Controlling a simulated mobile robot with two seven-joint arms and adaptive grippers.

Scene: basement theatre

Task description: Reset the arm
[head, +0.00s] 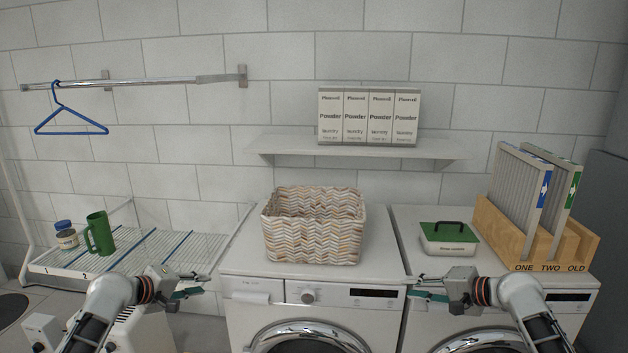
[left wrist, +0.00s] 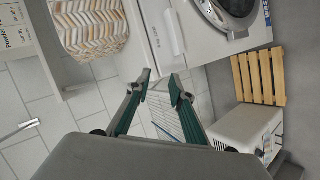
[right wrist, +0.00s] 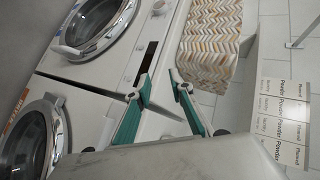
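My left gripper (head: 207,284) is in front of the wire rack and left of the left washer, pointing right in the head view. In the left wrist view its two green-edged fingers (left wrist: 160,88) stand apart with nothing between them. My right gripper (head: 412,287) is in front of the washers, pointing left in the head view. In the right wrist view its fingers (right wrist: 160,83) are apart and empty. Both arms come in from the bottom of the head view, the grippers facing each other with a wide gap between.
A woven basket (head: 314,245) stands on the left washer (head: 384,268). A green-lidded box (head: 449,245) and a wooden holder with filters (head: 508,244) stand on the right washer. A rack (head: 150,250) holds a green mug (head: 99,234) and jar (head: 67,240). Powder boxes (head: 369,117) sit on a shelf (head: 290,144).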

